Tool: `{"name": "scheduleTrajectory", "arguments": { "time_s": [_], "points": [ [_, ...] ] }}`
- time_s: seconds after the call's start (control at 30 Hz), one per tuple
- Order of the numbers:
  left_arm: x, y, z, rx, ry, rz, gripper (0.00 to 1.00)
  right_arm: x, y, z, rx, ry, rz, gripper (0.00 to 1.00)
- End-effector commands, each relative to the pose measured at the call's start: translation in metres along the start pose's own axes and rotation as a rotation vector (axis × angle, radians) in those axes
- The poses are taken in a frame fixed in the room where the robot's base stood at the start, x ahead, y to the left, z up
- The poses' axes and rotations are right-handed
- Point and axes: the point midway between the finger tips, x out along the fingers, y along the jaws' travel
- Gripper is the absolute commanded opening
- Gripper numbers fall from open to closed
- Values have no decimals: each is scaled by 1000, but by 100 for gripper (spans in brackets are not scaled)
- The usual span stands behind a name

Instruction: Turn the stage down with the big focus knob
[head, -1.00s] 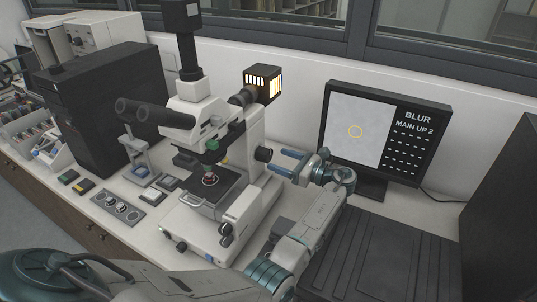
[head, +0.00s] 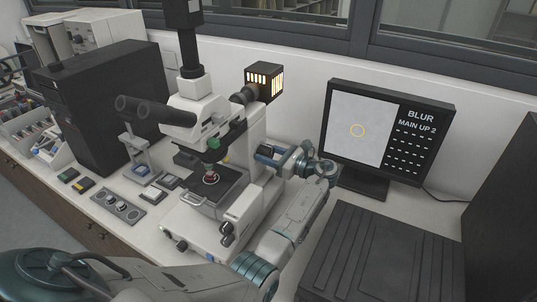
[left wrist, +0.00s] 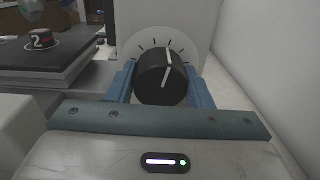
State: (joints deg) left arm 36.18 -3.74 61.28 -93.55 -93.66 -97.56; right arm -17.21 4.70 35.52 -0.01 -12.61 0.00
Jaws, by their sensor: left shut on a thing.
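The microscope (head: 240,185) stands on the bench with its black stage (head: 228,188) under the objective. A small red-rimmed sample (head: 211,178) sits on the stage. The big black focus knob (left wrist: 158,80) has a white pointer line, tilted slightly right of upright, before a dial with tick marks. My left gripper (left wrist: 162,92) is shut on the knob, one blue finger on each side. In the head view the left gripper (head: 268,153) reaches the microscope's right side and mostly hides the knob.
The monitor (head: 385,130) reads BLUR and MAIN UP 2, with a yellow circle on a pale field. A black ribbed panel (head: 380,255) lies at the right front. A black box (head: 105,100) and small trays stand left of the microscope. The wall is close behind.

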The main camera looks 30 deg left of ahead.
Motion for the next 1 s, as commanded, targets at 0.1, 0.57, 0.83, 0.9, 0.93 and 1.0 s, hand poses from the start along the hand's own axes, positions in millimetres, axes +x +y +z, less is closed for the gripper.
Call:
{"name": "scheduleTrajectory", "arguments": {
  "time_s": [0.1,0.57,0.83,0.9,0.93,1.0],
  "points": [
    [0,0,0,-8,0,-1,23,1,1,0,0,1,1,36],
    [-1,0,-4,-246,-4,-1,24,24,-2,2,0,1,0,36],
    [-1,0,-4,-442,-10,-2,24,43,-8,4,2,1,-4,36],
    [-1,0,-4,-484,-11,-2,24,47,-9,4,2,1,-5,36],
    [-1,0,-4,-501,-11,-2,24,49,-9,4,2,1,-5,36],
    [-1,0,-3,-534,-12,-2,24,52,-9,4,2,1,-5,36]
  ]
}}
